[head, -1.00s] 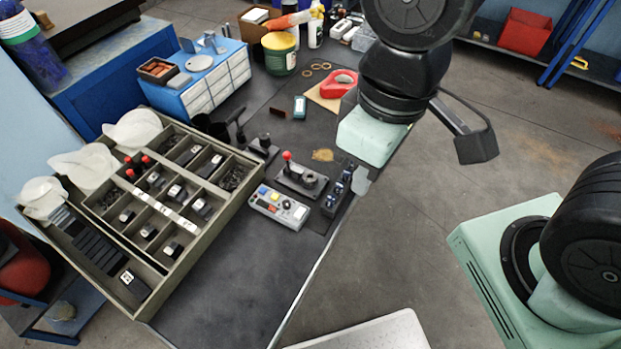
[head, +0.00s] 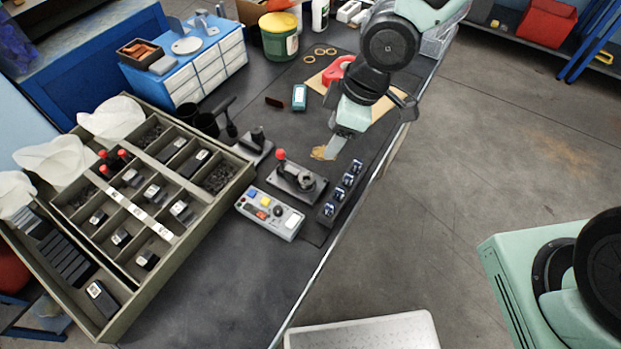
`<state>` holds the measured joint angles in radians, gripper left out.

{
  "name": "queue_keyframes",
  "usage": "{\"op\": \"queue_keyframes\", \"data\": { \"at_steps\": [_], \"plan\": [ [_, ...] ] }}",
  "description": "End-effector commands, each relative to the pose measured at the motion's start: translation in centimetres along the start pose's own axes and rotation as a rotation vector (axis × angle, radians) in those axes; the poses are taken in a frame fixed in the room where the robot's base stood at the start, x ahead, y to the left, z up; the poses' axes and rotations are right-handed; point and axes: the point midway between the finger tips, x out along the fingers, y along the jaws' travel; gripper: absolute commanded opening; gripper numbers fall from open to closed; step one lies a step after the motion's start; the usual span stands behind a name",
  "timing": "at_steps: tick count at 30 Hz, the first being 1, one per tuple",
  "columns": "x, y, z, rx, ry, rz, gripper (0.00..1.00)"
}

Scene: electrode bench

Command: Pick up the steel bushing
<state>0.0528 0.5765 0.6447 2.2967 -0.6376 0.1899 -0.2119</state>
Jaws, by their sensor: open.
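I cannot single out the steel bushing with certainty. A dark round piece (head: 307,182) sits on the right end of a grey fixture plate with a red-knobbed lever (head: 281,156); its material is not clear. To its right is a narrow dark rack (head: 328,211) holding several small shiny blue-grey parts (head: 348,180), too small to identify. My gripper (head: 335,148) reaches down over the bench beyond the fixture and rack, beside a brown patch (head: 319,153). Its jaws are open, seen nearly edge-on, with nothing visible between them.
A grey control box (head: 270,214) with coloured buttons lies before the fixture. A large compartment tray (head: 184,254) fills the left of the bench. A red tape roll (head: 332,74) and a teal box (head: 299,97) lie farther back. The bench's near part (head: 230,300) is clear.

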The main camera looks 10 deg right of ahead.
Motion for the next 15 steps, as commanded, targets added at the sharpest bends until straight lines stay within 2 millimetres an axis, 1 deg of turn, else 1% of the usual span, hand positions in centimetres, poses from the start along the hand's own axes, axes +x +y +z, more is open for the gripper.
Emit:
{"op": "queue_keyframes", "data": {
  "at_steps": [1, 9, 12, 15],
  "plan": [
    [1.4, -0.2, 0.1, -0.004, -0.002, -0.003, 0.59],
    [6.7, -0.3, 0.1, -0.002, -0.004, -0.004, 0.59],
    [8.3, -0.2, 0.1, -0.003, -0.004, -0.003, 0.59],
    [9.5, -0.2, 0.0, -0.001, -0.003, -0.002, 0.59]
  ]
}}
